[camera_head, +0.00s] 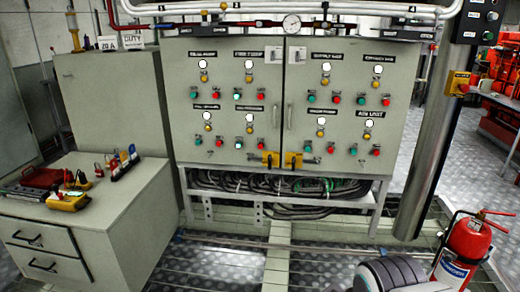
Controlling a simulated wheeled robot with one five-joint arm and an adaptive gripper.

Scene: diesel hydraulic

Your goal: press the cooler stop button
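A grey control cabinet (225,120) stands ahead of me with two doors. Its doors carry two rows of button groups, each with a black label plate, a white lamp, a yellow knob, a green button and a red button. Red buttons show at the upper left (208,93), upper right (386,101), lower left (219,142) and lower right (376,151), among several others. The labels are too small to read surely, so I cannot tell which group is the cooler's.
A grey drawer unit (120,215) with tools on top stands at the left. A red fire extinguisher (462,250) stands at the lower right, near a thick metal post (430,165). Metal grating floor lies before the cabinet.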

